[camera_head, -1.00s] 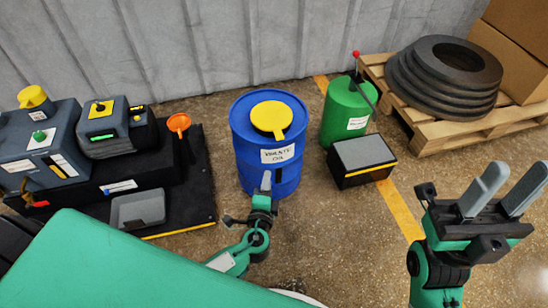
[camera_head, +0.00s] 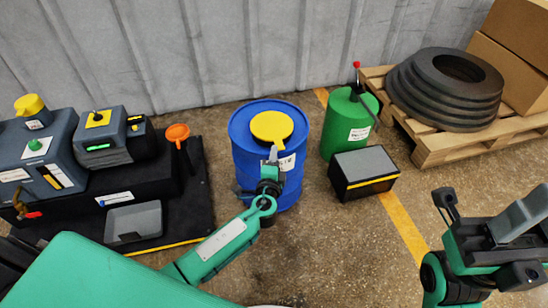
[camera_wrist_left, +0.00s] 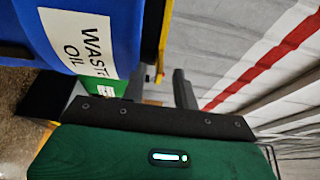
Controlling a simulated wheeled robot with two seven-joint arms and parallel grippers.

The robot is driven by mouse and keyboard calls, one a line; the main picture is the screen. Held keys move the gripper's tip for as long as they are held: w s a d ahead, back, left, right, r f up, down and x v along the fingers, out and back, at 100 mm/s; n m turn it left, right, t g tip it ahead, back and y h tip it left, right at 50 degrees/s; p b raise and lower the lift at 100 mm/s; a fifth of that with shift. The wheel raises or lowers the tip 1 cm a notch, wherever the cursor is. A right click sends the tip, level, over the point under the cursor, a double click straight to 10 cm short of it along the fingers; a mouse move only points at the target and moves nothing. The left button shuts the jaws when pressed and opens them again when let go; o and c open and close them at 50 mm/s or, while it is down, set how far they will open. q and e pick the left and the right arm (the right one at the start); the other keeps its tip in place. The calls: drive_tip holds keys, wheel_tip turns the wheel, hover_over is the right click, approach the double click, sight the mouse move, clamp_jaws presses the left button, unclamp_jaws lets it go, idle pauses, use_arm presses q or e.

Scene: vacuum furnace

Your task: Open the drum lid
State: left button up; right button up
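The blue drum (camera_head: 248,160) stands upright in the middle of the head view, with a white label. Its round yellow lid (camera_head: 270,124) lies flat on top, with a tab toward me partly hidden by my left gripper. My left gripper (camera_head: 273,153) is at the front of the drum, its fingers pointing up just below the lid's tab; contact is unclear. In the left wrist view the drum (camera_wrist_left: 85,25) shows its "WASTE OIL" label, and the yellow lid edge (camera_wrist_left: 163,45) is near a grey finger (camera_wrist_left: 183,90). My right gripper (camera_head: 530,215) is open and empty at lower right.
A green can (camera_head: 347,128) with a red-tipped lever and a black box (camera_head: 363,172) stand right of the drum. A pallet (camera_head: 435,145) holds black rings. Dark machines (camera_head: 100,140) and an orange funnel (camera_head: 178,133) are at left. The floor in front is clear.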

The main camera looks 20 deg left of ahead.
use_arm(q)
drive_tip(key=shift+w+a, duration=0.1)
drive_tip(key=shift+w, duration=0.3)
drive_tip(key=shift+c, duration=0.2)
clamp_jaws()
drive_tip(key=shift+r+p, duration=0.3)
drive_tip(key=shift+p, duration=0.25)
